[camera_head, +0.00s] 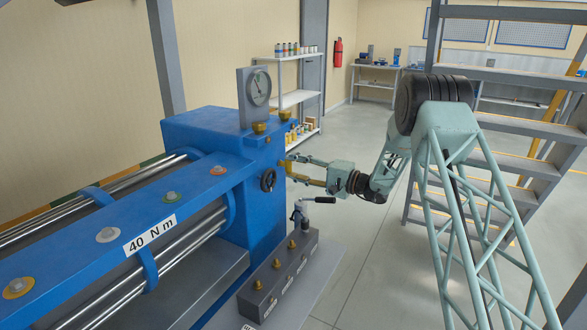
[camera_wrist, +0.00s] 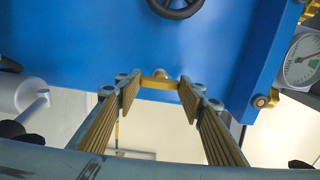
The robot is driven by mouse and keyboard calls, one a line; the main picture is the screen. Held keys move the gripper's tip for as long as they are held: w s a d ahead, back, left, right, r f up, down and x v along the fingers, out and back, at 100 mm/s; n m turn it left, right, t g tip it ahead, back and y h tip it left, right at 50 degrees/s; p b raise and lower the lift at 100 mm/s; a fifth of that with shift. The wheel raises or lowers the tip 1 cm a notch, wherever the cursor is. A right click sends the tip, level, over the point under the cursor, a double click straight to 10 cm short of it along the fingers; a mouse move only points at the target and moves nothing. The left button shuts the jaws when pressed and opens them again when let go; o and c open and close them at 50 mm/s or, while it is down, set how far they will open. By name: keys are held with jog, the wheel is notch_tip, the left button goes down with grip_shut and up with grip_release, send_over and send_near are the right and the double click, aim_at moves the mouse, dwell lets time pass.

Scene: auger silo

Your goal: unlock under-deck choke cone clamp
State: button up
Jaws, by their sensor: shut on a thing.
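A brass clamp piece (camera_wrist: 158,82) sits at the lower edge of the blue machine housing (camera_wrist: 150,40) in the wrist view, with a small round knob on it. My gripper (camera_wrist: 160,92) has its two ribbed, yellow-padded fingers on either side of this piece, shut on it. In the head view my gripper (camera_head: 291,168) reaches from the right to the side face of the blue housing (camera_head: 205,130). The piece is too small there to make out clearly. The choke cone itself cannot be made out in either view.
A black handwheel (camera_head: 268,180) is on the housing close to my gripper. A dial gauge (camera_head: 260,87) stands on top. Stairs (camera_head: 500,150) rise at right; open floor lies between.

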jog(key=o, duration=0.8)
jog(key=shift+o, duration=0.2)
jog(key=shift+d, duration=0.2)
jog(key=v, duration=1.1)
jog(key=shift+s+d, duration=0.25)
jog(key=shift+s, duration=0.05)
jog(key=shift+r, duration=0.1)
